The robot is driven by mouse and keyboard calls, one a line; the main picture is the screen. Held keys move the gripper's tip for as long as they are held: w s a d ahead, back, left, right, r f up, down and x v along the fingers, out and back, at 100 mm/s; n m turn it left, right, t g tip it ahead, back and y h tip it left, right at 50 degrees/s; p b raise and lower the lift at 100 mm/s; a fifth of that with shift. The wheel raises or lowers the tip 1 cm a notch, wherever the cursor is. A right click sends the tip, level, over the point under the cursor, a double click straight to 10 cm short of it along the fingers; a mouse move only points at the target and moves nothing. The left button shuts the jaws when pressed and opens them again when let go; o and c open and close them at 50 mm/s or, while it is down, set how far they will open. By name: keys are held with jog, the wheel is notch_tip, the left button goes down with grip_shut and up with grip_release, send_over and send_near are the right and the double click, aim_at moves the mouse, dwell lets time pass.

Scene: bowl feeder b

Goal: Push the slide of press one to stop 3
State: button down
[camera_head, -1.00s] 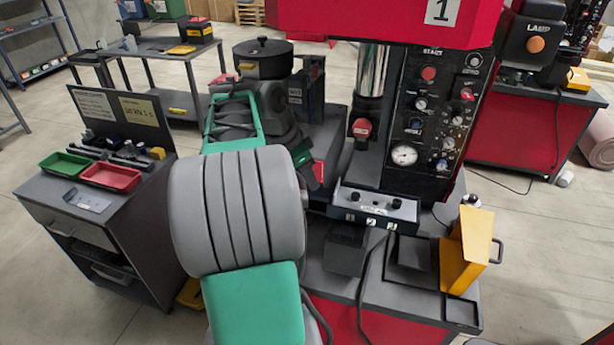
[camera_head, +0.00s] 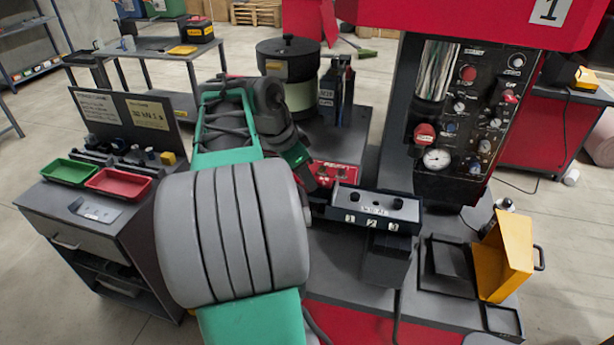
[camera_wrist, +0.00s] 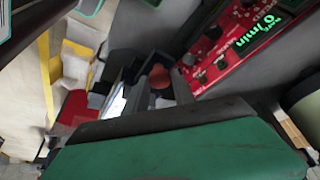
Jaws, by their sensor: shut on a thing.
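Press one is the red machine marked 1 (camera_head: 548,10), at the back right in the head view. A dark slide unit (camera_head: 378,209) with stop numbers 1, 2 and 3 on its front stands before it. My gripper (camera_wrist: 155,85) is at the left end of this unit, with its fingers mostly hidden by my arm in the head view. In the wrist view it is shut around a small piece with a round red end (camera_wrist: 160,76). I cannot tell which stop the slide is at, or whether that piece is the slide's handle.
A red control panel with a green display (camera_wrist: 258,35) is close beside my gripper. A bowl feeder (camera_head: 288,58) stands behind my arm. A yellow guard (camera_head: 503,257) stands right of the slide unit. A cart with green and red trays (camera_head: 118,181) is at left.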

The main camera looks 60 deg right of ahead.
jog(key=shift+w, duration=0.15)
jog(key=shift+s, duration=0.4)
jog(key=c, duration=1.1)
grip_release()
jog(key=p+v, duration=0.1)
jog(key=v, duration=0.6)
jog(key=shift+r+p, duration=0.4)
